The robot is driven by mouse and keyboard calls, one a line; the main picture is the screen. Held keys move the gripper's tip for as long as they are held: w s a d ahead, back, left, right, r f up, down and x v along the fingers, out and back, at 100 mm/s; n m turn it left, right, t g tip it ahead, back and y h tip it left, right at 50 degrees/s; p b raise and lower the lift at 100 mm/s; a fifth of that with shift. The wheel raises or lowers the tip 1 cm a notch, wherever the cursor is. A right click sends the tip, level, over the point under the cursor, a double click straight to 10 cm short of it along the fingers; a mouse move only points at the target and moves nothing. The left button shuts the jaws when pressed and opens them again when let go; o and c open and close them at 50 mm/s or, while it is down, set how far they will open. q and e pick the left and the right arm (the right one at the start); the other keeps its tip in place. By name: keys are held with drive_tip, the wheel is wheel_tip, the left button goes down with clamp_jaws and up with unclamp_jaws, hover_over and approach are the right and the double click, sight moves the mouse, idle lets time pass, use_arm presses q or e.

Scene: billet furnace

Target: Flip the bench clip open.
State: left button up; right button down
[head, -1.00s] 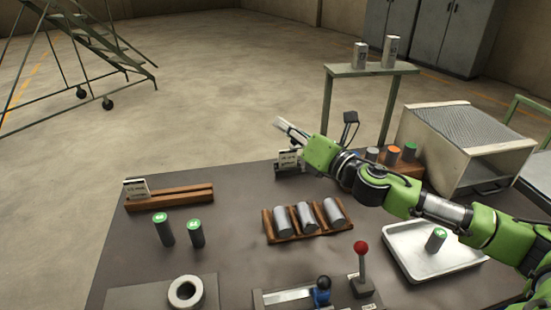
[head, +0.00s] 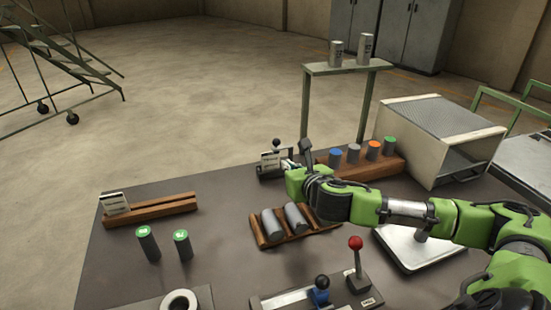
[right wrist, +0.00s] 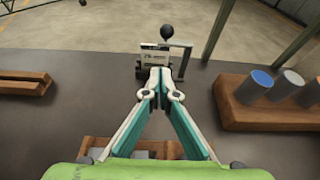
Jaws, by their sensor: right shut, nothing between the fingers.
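The bench clip (head: 268,175) stands at the far edge of the dark bench, holding a white printed card. It has a lever with a black ball knob (head: 277,143). In the right wrist view the clip (right wrist: 143,72) is straight ahead, with the knob at its top and a metal side bar at its right. My right gripper (head: 287,163) is shut and empty, just to the right of the clip in the head view. In the right wrist view its fingertips (right wrist: 160,76) overlap the clip's lower front; I cannot tell whether they touch. My left gripper is not in view.
A wooden rack with several colour-topped cylinders (head: 371,166) stands right of the clip. A wooden cradle with grey billets (head: 270,222) lies nearer. A red-knobbed lever (head: 356,260) stands in front. The bench left of the clip is clear up to a wooden card rail (head: 165,209).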

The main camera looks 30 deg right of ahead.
sight(274, 155)
drive_tip(key=shift+w, duration=0.1)
drive_tip(key=x, duration=0.9)
drive_tip(key=shift+w+f+p, duration=0.2)
drive_tip(key=shift+w+p, duration=0.15)
